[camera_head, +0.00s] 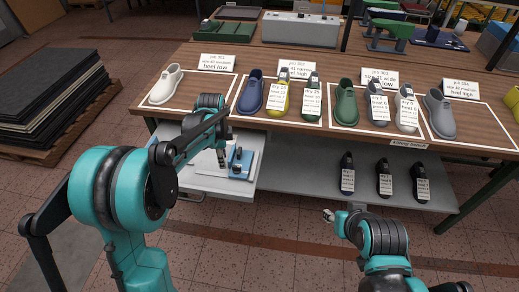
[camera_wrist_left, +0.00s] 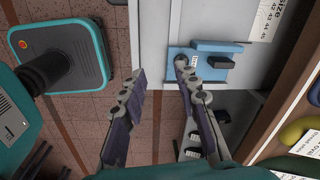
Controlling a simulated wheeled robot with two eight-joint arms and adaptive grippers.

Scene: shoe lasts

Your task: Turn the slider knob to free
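A blue slider device (camera_head: 240,163) sits on a pale grey pull-out shelf at the left end of the table. In the left wrist view the blue device (camera_wrist_left: 205,68) carries a small black block (camera_wrist_left: 221,62), probably the knob; its setting is not readable. My left gripper (camera_head: 222,158) hangs over the shelf, close to the device's left side. In the left wrist view the left gripper (camera_wrist_left: 162,76) is open with nothing between its fingers, and one fingertip overlaps the blue device's edge; contact cannot be told. My right gripper (camera_head: 328,215) is low in front of the table, its fingers unclear.
Coloured shoe lasts with labels stand along the wooden tabletop (camera_head: 220,70), near job cards. Several dark lasts (camera_head: 384,178) stand on the lower shelf (camera_head: 300,172). A stack of dark sheets (camera_head: 50,95) lies at the left. The floor in front is open.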

